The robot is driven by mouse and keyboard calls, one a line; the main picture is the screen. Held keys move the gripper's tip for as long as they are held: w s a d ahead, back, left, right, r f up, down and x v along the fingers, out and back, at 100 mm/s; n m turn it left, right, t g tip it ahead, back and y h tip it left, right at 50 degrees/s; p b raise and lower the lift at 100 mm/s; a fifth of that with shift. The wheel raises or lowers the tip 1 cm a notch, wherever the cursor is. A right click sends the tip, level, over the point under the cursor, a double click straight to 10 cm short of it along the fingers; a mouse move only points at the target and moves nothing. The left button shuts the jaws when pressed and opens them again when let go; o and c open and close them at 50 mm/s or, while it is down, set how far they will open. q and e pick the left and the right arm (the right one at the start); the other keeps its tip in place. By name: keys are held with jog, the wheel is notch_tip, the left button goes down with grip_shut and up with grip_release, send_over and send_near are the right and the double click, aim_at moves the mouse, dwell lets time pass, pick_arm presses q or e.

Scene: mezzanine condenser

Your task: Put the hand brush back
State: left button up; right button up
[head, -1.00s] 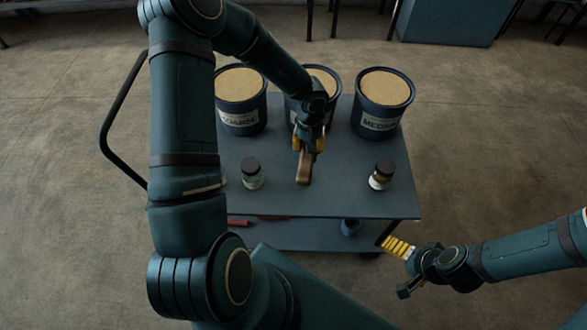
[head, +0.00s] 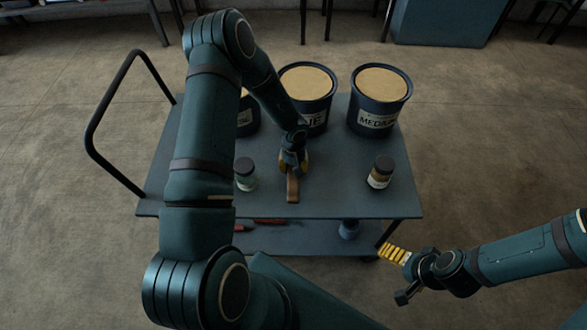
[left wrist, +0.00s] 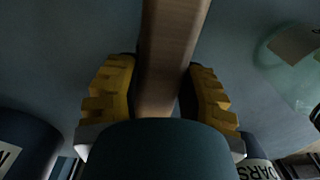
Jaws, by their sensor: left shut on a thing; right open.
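The hand brush shows as a brown wooden bar (head: 292,189) over the cart's top, between the two jars. My left gripper (head: 293,165) is shut on it, and the bar's free end points toward the front edge. In the left wrist view the wooden bar (left wrist: 172,50) runs between the yellow finger pads; no bristles show. I cannot tell whether the brush touches the cart top. My right gripper (head: 398,273) is open and empty, off the cart's front right corner.
The blue-grey cart top (head: 340,190) carries a middle bucket (head: 307,115), a right bucket (head: 378,115) and a left bucket (head: 246,121), partly behind my arm. A clear jar (head: 245,176) and an amber jar (head: 380,174) stand in front. The lower shelf (head: 310,238) holds red and blue items.

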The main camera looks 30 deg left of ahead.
pick_arm(q)
jog(key=shift+f, duration=0.2)
jog(key=shift+f, duration=0.15)
jog(key=o, duration=0.9)
jog(key=shift+o, duration=0.2)
notch_tip(320, 180, up, 12)
jog(key=p, duration=0.4)
jog(key=s+d+m+h, duration=0.2)
jog(key=s+d, duration=0.5)
jog(key=d, duration=0.3)
jog(key=s+d+f+m+t+h, duration=0.1)
jog(key=s+d+m, duration=0.1)
jog(key=s+d, duration=0.5)
jog(key=d, duration=0.3)
jog(key=shift+s+f+m+t+h, duration=0.3)
jog(key=shift+h, duration=0.1)
jog(key=shift+d, duration=0.1)
